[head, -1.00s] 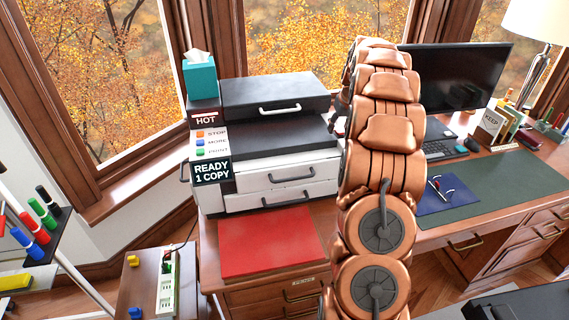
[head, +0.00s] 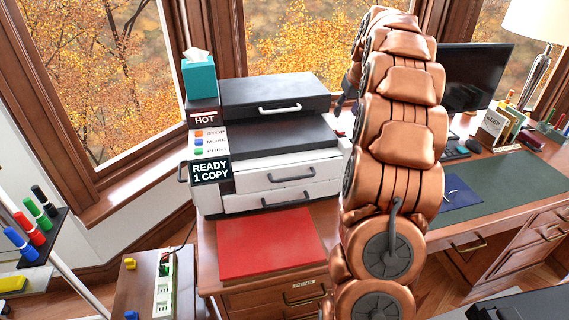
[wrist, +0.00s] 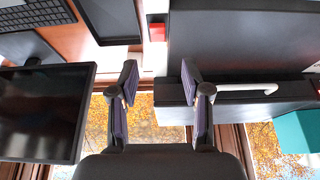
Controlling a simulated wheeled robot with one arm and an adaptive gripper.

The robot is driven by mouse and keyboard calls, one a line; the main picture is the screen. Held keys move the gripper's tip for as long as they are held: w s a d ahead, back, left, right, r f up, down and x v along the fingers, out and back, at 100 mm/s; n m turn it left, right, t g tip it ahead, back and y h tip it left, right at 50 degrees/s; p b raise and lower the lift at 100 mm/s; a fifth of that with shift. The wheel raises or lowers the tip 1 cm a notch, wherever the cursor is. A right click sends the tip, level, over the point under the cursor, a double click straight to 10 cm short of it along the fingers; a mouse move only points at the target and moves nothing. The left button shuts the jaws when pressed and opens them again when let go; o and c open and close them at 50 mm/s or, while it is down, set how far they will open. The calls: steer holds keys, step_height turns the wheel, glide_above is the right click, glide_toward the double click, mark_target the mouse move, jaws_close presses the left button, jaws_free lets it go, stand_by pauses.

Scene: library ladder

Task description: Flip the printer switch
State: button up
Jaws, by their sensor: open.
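The printer (head: 285,170) stands on the wooden desk, white with black upper parts and a panel with coloured buttons and a display reading READY 1 COPY. In the wrist view, the printer's dark top (wrist: 240,45) fills the right side. A small red block on a white base, which looks like the switch (wrist: 158,32), shows beside the printer in that view. My gripper (wrist: 160,82) is open and empty, its two fingers spread apart, with the red block beyond the gap. In the head view my arm hides most of the gripper.
A monitor (wrist: 40,110) stands on the other side of the gripper from the printer. A teal tissue box (head: 199,76) sits on the printer. A red mat (head: 268,243) lies in front. A power strip (head: 163,290) is on a low stand at left.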

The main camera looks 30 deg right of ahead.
steer(key=s+a+g, duration=0.1)
steer(key=s+a, duration=0.2)
steer(key=a, duration=0.6)
steer(key=s+a+f+n+y, duration=0.1)
steer(key=s+a, duration=0.2)
steer(key=a, duration=0.6)
steer(key=s+a+f+n+g+y, duration=0.1)
steer(key=s+a, duration=0.2)
steer(key=a, duration=0.7)
steer(key=shift+g+b, duration=0.3)
steer(key=shift+b, duration=0.15)
steer(key=s+a+f+g, duration=0.1)
steer(key=s+a, duration=0.3)
steer(key=s, duration=0.5)
steer(key=s+a+f+n+g, duration=0.1)
steer(key=s+a+f, duration=0.3)
steer(key=s, duration=0.4)
steer(key=s+a+f+g, duration=0.1)
steer(key=s+a+f, duration=0.1)
steer(key=s+a, duration=0.4)
steer(key=s, duration=0.3)
steer(key=shift+s+a+f+n+g+h, duration=0.25)
steer(key=shift+s+f+n+g+h, duration=0.05)
steer(key=shift+s+n, duration=0.1)
